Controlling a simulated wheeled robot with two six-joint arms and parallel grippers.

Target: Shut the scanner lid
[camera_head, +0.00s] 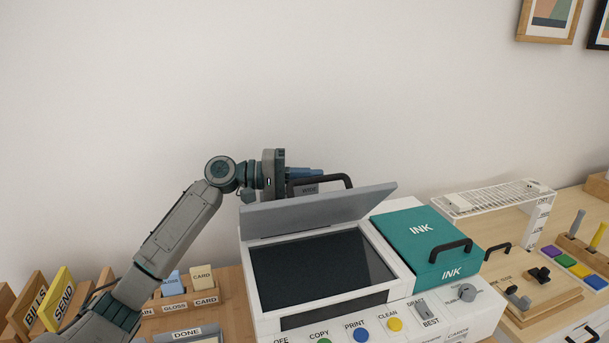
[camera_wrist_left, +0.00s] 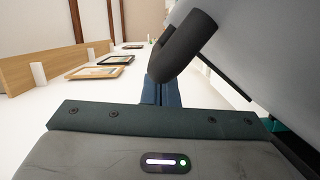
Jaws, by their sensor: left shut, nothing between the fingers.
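The scanner (camera_head: 392,299) is white with a dark glass bed (camera_head: 318,265). Its grey lid (camera_head: 318,209) stands open, tilted up at the back of the bed. A black bar handle (camera_head: 347,180) rises behind the lid's upper edge. My left gripper (camera_head: 320,173) is behind and above the lid, beside the handle, its blue fingers shut and empty. In the left wrist view the fingers (camera_wrist_left: 160,94) lie just below the rounded handle (camera_wrist_left: 183,47), and the lid (camera_wrist_left: 265,40) fills the upper right. I cannot tell whether they touch. My right gripper is not in view.
A teal ink cover (camera_head: 418,236) with a black handle sits right of the glass. Knobs and coloured buttons (camera_head: 395,324) line the scanner's front. Wooden card holders (camera_head: 175,313) stand at left, a white rack (camera_head: 497,197) at right. The wall is behind.

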